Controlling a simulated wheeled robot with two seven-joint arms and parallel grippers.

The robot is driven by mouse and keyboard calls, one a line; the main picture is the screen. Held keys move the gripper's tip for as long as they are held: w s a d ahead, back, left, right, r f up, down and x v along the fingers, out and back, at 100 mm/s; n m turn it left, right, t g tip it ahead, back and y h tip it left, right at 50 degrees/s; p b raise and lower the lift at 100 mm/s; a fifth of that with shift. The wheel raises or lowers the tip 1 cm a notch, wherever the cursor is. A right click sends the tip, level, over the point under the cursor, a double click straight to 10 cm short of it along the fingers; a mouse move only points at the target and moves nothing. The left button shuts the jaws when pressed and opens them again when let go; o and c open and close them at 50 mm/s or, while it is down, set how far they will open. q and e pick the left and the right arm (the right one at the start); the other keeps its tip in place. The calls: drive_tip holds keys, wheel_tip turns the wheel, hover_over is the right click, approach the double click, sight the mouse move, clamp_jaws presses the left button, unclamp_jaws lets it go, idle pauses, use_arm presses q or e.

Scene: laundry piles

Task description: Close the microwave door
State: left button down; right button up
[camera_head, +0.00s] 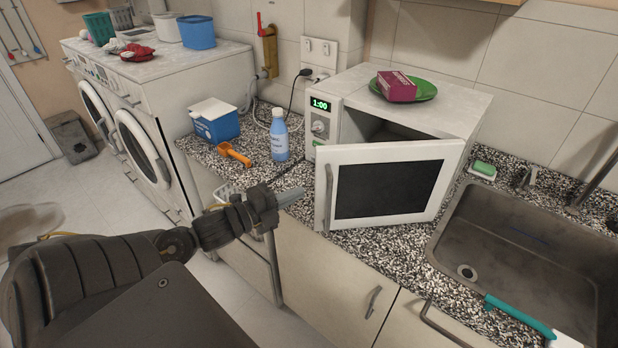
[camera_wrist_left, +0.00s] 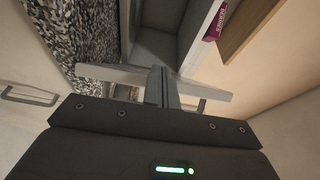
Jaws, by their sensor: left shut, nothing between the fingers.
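The white microwave (camera_head: 455,105) stands on the counter with its door (camera_head: 433,160) swung wide open, hinged on the right. The door has a dark window and a vertical handle (camera_head: 328,197) on its free left edge. My left gripper (camera_head: 291,197) is shut and empty, just left of the handle side of the door, with a gap visible in the head view. In the left wrist view its fingers (camera_wrist_left: 163,88) overlap the pale door (camera_wrist_left: 105,73); contact cannot be told. The microwave's open inside shows beyond. My right gripper is not in view.
A pink box (camera_head: 396,86) sits on a green plate (camera_head: 425,90) on the microwave. A blue bottle (camera_head: 279,138), orange scoop (camera_head: 234,153) and blue-white box (camera_head: 214,122) stand left of it. The sink (camera_head: 510,240) is on the right. Free counter lies before the door.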

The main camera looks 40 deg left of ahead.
use_arm(q)
drive_tip(key=w+p, duration=0.2)
drive_tip(key=w, duration=0.5)
drive_tip(key=shift+a, duration=0.45)
idle(0.8)
drive_tip(key=shift+s, duration=0.1)
drive_tip(key=b+v, duration=0.1)
drive_tip(key=v, duration=0.9)
drive_tip(key=shift+s+a, duration=0.15)
drive_tip(key=shift+s, duration=0.2)
